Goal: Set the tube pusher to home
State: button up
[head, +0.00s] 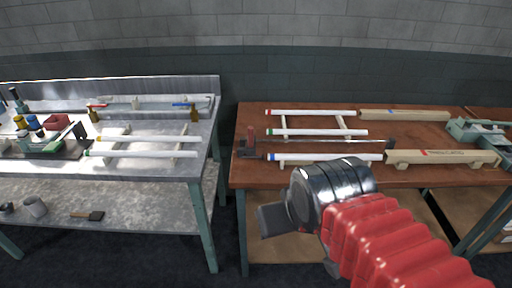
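White glass tubes with a red end (310,112), a green end (320,132) and a blue end (335,157) lie on wooden rails around the rod. My gripper (272,220) is in front of the bench, below and apart from the pusher. Its fingers are not clear, and I see nothing held.
A metal bench (150,174) stands left, with more tubes (150,139), and small tools and bottles. A gap separates it from the brown bench (255,178). Wooden beams (440,157) and a green vise-like device (475,130) are at the right. A brick wall stands behind.

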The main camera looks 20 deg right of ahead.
aim_at(251, 149)
jog(key=k, duration=0.7)
jog(key=u, duration=0.7)
jog(key=i, duration=2.05)
jog(key=z, duration=0.7)
